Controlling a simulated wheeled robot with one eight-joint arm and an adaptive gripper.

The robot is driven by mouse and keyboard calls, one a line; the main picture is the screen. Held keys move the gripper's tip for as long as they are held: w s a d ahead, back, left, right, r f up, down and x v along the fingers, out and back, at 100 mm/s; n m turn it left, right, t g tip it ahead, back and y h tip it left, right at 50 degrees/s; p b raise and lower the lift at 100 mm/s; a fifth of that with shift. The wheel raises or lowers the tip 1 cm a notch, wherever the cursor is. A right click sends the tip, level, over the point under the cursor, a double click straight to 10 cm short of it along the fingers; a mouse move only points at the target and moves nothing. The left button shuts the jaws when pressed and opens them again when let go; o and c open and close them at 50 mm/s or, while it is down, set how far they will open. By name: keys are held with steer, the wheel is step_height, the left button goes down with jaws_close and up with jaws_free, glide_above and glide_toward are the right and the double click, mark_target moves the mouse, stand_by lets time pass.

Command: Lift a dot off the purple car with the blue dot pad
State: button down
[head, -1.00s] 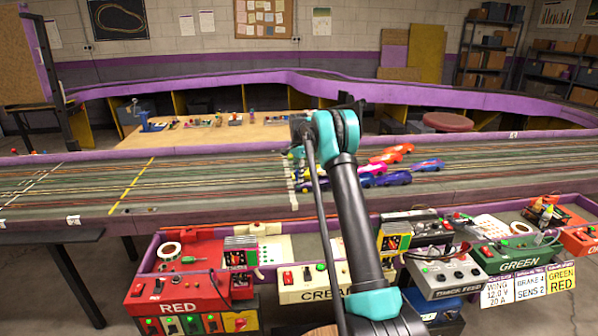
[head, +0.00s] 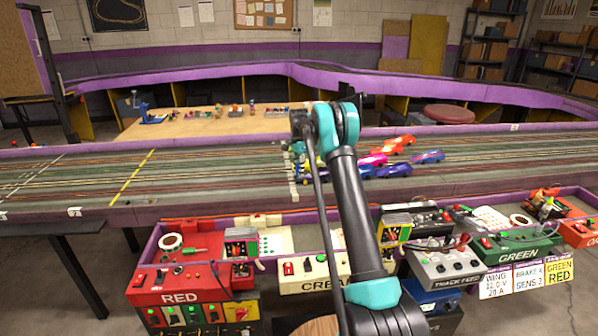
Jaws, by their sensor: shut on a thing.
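Several toy cars stand in a cluster on the slot track (head: 220,180), just beyond and to the right of my arm. A violet-blue car (head: 394,171) is at the near side of the cluster, with a pink car (head: 373,159) behind it. Another purple-blue car (head: 312,186) shows left of my arm, partly hidden by it. I cannot tell which is the task's purple car, and no dot on a car can be made out. My gripper is hidden behind my own arm, over the track. I cannot make out the blue dot pad.
Orange cars (head: 388,146) and a blue car (head: 428,157) stand farther right on the track. In front are a red control box (head: 158,298), a cream box (head: 300,290) and a green box (head: 515,258). A wooden workbench (head: 200,130) stands beyond the track.

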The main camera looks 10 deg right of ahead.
steer(key=shift+f, duration=0.4)
stand_by(1.3)
steer(key=shift+r, duration=0.1)
steer(key=shift+r, duration=3.45)
